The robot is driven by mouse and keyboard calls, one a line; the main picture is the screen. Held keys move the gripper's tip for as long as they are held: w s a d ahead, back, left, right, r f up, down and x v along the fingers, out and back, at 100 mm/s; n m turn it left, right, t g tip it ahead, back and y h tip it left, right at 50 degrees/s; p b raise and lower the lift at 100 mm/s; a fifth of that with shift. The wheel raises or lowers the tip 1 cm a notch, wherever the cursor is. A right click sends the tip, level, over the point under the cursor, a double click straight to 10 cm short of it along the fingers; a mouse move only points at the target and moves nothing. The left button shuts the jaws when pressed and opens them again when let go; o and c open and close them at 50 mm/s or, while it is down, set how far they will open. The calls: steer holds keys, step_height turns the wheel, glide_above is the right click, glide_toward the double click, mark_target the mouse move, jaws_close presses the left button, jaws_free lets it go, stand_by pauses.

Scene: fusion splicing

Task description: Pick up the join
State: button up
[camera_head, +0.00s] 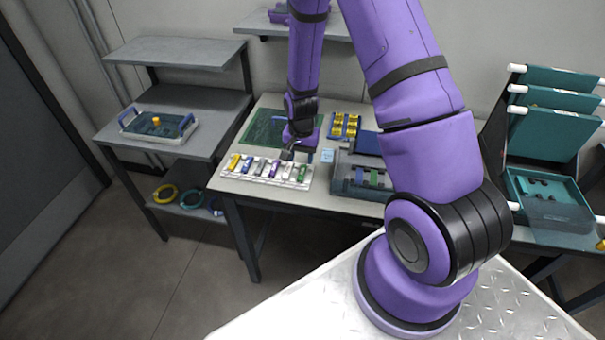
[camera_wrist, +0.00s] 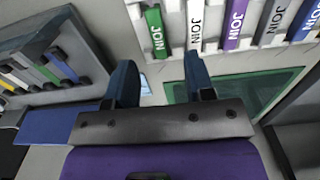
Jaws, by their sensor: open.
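Several narrow pieces marked JOIN stand in a row in a white rack (camera_head: 262,181) on the front left of the middle table. In the wrist view I see a green join (camera_wrist: 155,31), a white join (camera_wrist: 194,24), a purple join (camera_wrist: 235,24), a grey-white one (camera_wrist: 272,21) and a blue one (camera_wrist: 306,22). The green join is at the rack's right end in the head view (camera_head: 303,173). My gripper (camera_head: 298,156) is open and empty, just behind the rack's right end. In the wrist view, its blue fingers (camera_wrist: 160,78) are apart, with the green join beyond the gap.
A grey box (camera_head: 362,183) with coloured strips stands right of the rack. A green mat (camera_head: 262,131) and a yellow-slotted holder (camera_head: 344,125) lie behind. Shelves stand left, with a tray (camera_head: 158,127). A teal bin (camera_head: 548,200) is at right.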

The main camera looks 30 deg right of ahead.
mark_target(302, 172)
steer(key=shift+d+f, duration=0.15)
steer(key=shift+f, duration=2.95)
jaws_close()
steer(key=shift+r, duration=0.1)
